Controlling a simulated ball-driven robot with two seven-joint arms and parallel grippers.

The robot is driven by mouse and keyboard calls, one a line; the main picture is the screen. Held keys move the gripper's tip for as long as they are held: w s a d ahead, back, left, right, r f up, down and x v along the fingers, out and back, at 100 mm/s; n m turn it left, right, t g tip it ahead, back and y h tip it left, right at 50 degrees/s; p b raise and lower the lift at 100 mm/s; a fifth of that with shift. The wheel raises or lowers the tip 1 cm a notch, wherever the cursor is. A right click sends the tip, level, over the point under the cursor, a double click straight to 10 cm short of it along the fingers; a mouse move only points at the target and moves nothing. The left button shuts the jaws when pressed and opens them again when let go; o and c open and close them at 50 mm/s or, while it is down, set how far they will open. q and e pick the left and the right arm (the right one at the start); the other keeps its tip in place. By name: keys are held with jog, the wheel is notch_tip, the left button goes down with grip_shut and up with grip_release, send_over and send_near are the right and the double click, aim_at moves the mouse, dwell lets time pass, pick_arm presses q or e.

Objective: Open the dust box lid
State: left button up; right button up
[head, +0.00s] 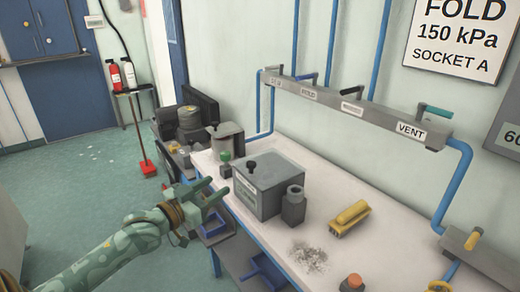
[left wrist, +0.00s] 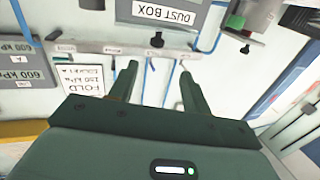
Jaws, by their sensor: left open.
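The dust box (head: 262,190) is a grey box on the white bench, with a label on its front. Its flat lid (head: 272,168) lies closed on top and carries a black knob (head: 252,166). My left gripper (head: 220,189) is open and empty, just left of the box's front and apart from it. In the left wrist view the picture is upside down; the dust box label (left wrist: 165,14) is at the top and the black knob (left wrist: 157,40) shows beyond and between my open fingertips (left wrist: 158,69). My right gripper is not in view.
A small grey canister (head: 293,206) stands against the box's right side. A yellow brush-like block (head: 349,217) and grey dust (head: 309,258) lie to the right on the bench. A green-knobbed item (head: 225,162) stands left of the box. A valve pipe rail (head: 352,106) runs along the wall behind.

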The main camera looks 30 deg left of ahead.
aim_at(248, 167)
pick_arm(q)
jog(key=w+b, duration=0.1)
jog(key=w, duration=0.4)
jog(key=w+d+b, duration=0.1)
jog(key=w+b, duration=0.1)
jog(key=w, duration=0.3)
jog(key=w+d+b, duration=0.1)
jog(key=w+b, duration=0.1)
jog(key=w, duration=0.3)
jog(key=shift+w+d, duration=0.2)
jog(key=shift+w, duration=0.05)
jog(key=shift+w+d+r, duration=0.1)
jog(key=shift+w+r, duration=0.1)
jog(key=shift+w, duration=0.2)
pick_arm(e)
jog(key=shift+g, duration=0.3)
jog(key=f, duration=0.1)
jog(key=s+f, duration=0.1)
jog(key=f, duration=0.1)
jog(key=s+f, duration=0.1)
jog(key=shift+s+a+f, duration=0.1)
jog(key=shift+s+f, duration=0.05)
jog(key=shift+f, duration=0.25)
pick_arm(q)
jog(key=shift+c, duration=0.3)
grip_shut()
jog(key=shift+r, duration=0.1)
